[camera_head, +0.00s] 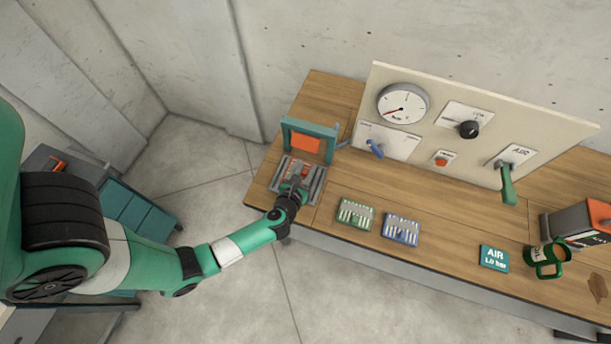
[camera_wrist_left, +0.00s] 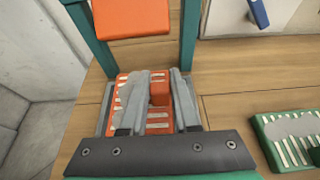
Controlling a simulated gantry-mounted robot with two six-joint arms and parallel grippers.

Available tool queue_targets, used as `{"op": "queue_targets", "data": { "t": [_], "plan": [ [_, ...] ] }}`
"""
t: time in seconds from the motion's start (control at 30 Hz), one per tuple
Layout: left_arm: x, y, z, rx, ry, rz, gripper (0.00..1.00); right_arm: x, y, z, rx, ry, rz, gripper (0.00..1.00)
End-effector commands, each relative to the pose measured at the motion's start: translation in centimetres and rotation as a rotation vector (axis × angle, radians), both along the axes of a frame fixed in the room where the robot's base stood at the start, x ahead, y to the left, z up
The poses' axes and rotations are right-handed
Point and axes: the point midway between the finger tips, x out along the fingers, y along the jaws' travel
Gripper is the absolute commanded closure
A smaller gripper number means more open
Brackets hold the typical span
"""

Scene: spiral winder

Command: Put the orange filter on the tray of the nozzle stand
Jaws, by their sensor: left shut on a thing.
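The orange filter (camera_wrist_left: 158,94), a ribbed plate with a raised block and grey patches, is between the fingers of my left gripper (camera_wrist_left: 155,85). The gripper is shut on its block. The nozzle stand is a teal frame (camera_head: 309,124) with an orange nozzle block (camera_head: 305,143); that block also hangs above the filter in the left wrist view (camera_wrist_left: 130,18). My left gripper (camera_head: 295,182) is over the grey tray (camera_head: 319,187) in front of the frame. The filter is at the tray; the fingers hide its sides, and I cannot tell whether it rests fully.
A green filter (camera_head: 355,214) and a blue filter (camera_head: 401,230) lie on the bench to the right. Behind is a panel with a gauge (camera_head: 403,103) and a green lever (camera_head: 507,183). A green mug (camera_head: 547,260) stands far right.

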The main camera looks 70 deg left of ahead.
Motion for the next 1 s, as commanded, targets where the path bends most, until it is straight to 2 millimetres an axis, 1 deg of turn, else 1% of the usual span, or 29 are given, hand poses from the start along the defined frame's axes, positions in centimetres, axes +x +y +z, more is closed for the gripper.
{"op": "queue_targets", "data": {
  "t": [0.03,0.13,0.2,0.37,0.53,0.57,0.7,0.73,1.0],
  "plan": [
    [0.0,0.1,-1.4,0.001,0.002,0.000,1.00,0.0,0.0,-1.1,0.000,0.000,0.000,0.50],
    [0.0,0.0,-3.1,0.001,0.002,0.000,1.00,0.0,0.0,-2.1,0.000,0.000,0.000,0.50],
    [0.0,0.0,-3.3,0.001,0.001,0.000,1.00,0.0,0.0,-2.2,0.000,0.001,0.000,0.50],
    [0.0,0.0,-3.0,0.000,0.000,0.000,1.00,0.0,0.0,-1.9,0.000,0.000,0.000,0.50],
    [0.0,0.0,-3.6,0.000,0.000,0.001,1.00,0.0,0.0,-2.3,0.000,0.000,0.000,0.50],
    [0.0,0.0,-3.5,0.000,0.000,0.001,0.69,0.0,0.0,-2.3,0.000,0.000,0.000,0.50],
    [0.0,0.0,-3.4,0.000,0.000,0.001,0.44,0.0,0.0,-2.2,0.000,0.000,0.000,0.50],
    [0.0,0.0,-3.4,0.000,0.000,0.001,0.41,0.0,0.0,-2.2,0.000,0.000,0.000,0.50],
    [0.0,0.0,-3.3,0.000,0.000,0.001,0.41,0.0,0.0,-2.1,0.000,0.000,0.000,0.50]
  ]
}}
